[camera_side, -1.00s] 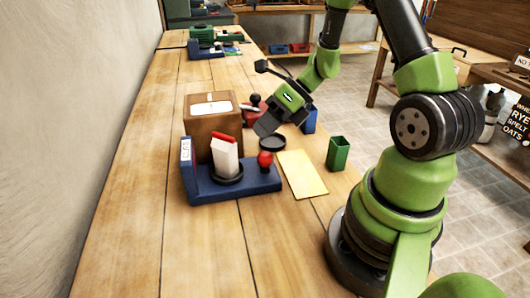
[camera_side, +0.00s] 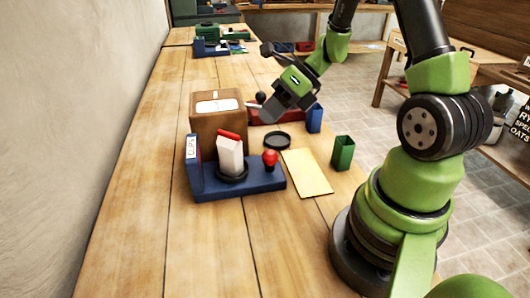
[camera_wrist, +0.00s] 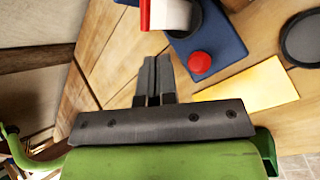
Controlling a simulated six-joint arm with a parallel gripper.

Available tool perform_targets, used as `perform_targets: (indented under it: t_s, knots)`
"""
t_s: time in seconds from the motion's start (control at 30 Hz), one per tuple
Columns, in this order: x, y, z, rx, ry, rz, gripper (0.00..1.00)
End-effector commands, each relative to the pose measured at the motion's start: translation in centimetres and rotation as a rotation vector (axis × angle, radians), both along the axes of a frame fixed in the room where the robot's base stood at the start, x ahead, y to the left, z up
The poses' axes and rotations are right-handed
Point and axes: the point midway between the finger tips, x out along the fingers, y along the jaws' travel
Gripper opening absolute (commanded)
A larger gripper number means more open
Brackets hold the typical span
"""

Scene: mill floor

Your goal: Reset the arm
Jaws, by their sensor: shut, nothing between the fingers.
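My gripper (camera_side: 267,114) hangs in the air above the bench, right of the brown box, with its fingers pointing down and left. In the wrist view its two dark fingers (camera_wrist: 156,70) lie together with nothing between them. The blue fixture (camera_side: 250,184) stands on the bench in front of the box. A white carton with a red top (camera_side: 229,157) stands upright in its dark round holder, and a red ball knob (camera_side: 270,157) is to its right. The carton is cut off at the top of the wrist view (camera_wrist: 171,14).
A brown box (camera_side: 216,122) stands behind the fixture. A yellow sheet (camera_side: 307,172), a black disc (camera_side: 277,141), a green bin (camera_side: 343,153) and a blue bin (camera_side: 315,119) lie to the right. The near left of the wooden bench (camera_side: 140,235) is clear.

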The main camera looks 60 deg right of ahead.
Motion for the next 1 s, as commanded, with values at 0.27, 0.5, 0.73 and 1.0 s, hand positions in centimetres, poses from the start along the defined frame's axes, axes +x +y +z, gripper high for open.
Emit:
perform_targets:
  t_s: [0.27, 0.5, 0.73, 1.0]
  knots:
    - [-1.5, 4.2, 5.8, -0.328, -0.266, 0.516, 0.0]
    - [-5.8, 8.3, 11.3, -0.79, -0.627, 1.21, 0.0]
    - [-10.3, 9.7, 14.6, -1.246, -0.917, 1.776, 0.0]
    - [-12.7, 9.6, 16.1, -1.555, -1.048, 2.081, 0.0]
